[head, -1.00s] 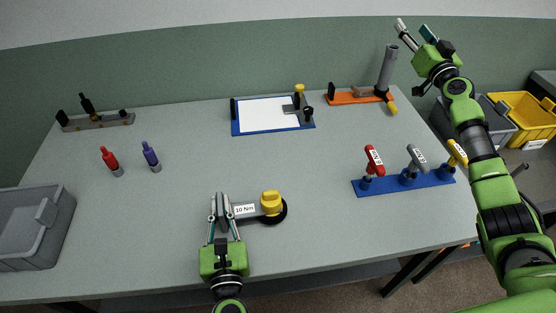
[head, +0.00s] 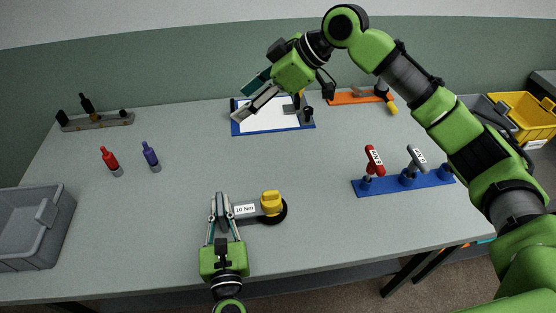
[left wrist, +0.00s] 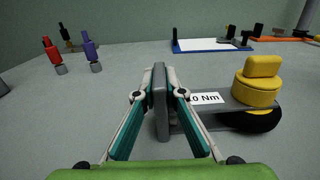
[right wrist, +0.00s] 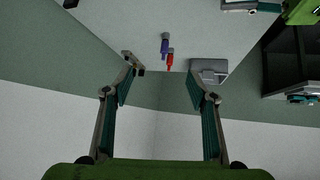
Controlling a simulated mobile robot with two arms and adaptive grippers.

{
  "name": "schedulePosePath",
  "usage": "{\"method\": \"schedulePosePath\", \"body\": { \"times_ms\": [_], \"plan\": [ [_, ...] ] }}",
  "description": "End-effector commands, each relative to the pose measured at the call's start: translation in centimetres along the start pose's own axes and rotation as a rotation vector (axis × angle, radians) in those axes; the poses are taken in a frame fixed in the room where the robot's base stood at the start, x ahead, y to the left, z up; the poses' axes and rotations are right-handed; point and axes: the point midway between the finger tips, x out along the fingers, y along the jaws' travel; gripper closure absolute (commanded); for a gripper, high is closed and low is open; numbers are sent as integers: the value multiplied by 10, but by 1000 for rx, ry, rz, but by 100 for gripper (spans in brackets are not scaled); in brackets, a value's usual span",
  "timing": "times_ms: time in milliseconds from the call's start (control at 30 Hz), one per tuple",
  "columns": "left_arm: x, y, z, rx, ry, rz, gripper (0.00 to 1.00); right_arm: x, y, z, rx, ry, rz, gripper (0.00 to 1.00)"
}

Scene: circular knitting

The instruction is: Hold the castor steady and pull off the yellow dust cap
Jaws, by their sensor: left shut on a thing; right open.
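The castor (head: 243,210) lies on the table with a grey body labelled "10 Nm" and a dark wheel at its right end; it also shows in the left wrist view (left wrist: 238,101). The yellow dust cap (head: 271,202) sits on top of the wheel end, also in the left wrist view (left wrist: 257,82). My left gripper (head: 221,198) is shut on the grey upright plate at the castor's left end. My right gripper (head: 240,103) is open and empty, raised over the back of the table, well apart from the cap.
A blue rack (head: 390,187) with red and grey T-handles stands right. Red (head: 110,159) and blue (head: 150,156) screwdriver-like items stand left, near a grey bin (head: 30,228). A clipboard (head: 265,127) lies behind. The table between castor and clipboard is clear.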

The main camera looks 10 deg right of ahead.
Motion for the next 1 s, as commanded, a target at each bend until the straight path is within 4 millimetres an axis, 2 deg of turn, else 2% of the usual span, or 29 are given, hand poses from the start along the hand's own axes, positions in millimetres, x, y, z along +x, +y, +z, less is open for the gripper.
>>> {"method": "schedulePosePath", "body": {
  "times_ms": [33,100,200,300,433,567,1000],
  "plan": [
    [-1,0,-5,1,9,-1,100,6,-23,13,-50,-99,-42,47],
    [-1,0,-5,1,9,-1,100,10,-50,36,-105,-234,-93,47],
    [-1,0,-5,1,9,-1,100,8,-77,67,-167,-405,-146,47],
    [-1,1,-5,1,9,0,100,1,-93,90,-210,-531,-179,47],
    [-1,1,-5,1,9,0,100,-4,-102,107,-235,-617,-198,47],
    [-1,1,-5,1,9,0,100,1,-105,116,-240,-637,-204,47],
    [-1,0,-5,1,9,0,100,63,-114,163,-238,-633,-204,47]
  ]
}}
